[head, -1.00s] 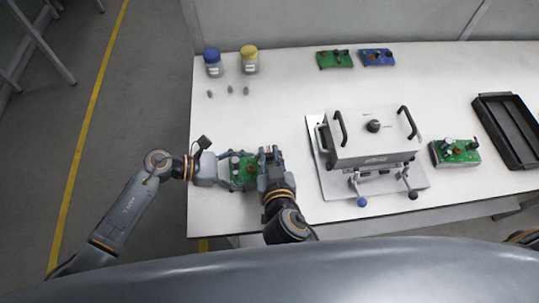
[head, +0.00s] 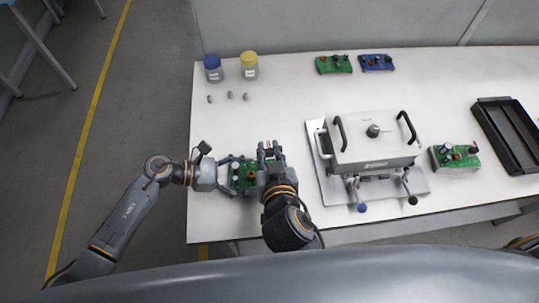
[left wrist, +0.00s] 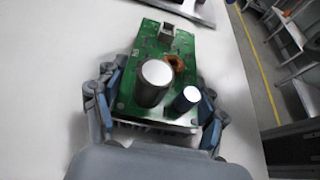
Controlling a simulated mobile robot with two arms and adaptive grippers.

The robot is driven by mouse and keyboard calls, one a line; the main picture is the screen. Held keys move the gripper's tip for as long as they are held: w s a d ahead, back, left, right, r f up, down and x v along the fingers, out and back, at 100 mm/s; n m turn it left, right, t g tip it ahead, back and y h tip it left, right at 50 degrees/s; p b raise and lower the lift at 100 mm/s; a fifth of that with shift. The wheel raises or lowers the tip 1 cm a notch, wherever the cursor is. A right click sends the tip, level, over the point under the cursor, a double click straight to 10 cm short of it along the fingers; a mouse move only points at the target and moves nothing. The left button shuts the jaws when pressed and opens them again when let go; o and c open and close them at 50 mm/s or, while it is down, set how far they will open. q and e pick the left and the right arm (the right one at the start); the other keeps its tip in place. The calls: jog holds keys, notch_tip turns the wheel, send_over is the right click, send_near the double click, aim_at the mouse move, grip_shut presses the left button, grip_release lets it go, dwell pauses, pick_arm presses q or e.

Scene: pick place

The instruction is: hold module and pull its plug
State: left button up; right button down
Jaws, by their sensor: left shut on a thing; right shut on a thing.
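The green module (head: 237,178), with tall capacitors and a copper coil, lies along my left gripper (head: 243,175) near the table's left front. In the left wrist view the fingers of my left gripper (left wrist: 158,105) are shut on both long sides of the module (left wrist: 152,58). A silver socket (left wrist: 167,31) at its far end shows no plug in it. My right gripper (head: 270,149) is over the module's right end in the head view and hides it there. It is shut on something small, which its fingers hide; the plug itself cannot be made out.
A grey test fixture (head: 372,150) with black handles stands to the right. Another green module (head: 455,157) and a black tray (head: 507,135) lie beyond it. Two jars (head: 213,69) (head: 249,66) and two small boards (head: 333,65) (head: 377,62) stand at the back.

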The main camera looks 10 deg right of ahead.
jog(key=shift+r, duration=0.3)
pick_arm(q)
jog(key=o, duration=1.8)
jog(key=shift+a, duration=0.1)
jog(key=v, duration=1.2)
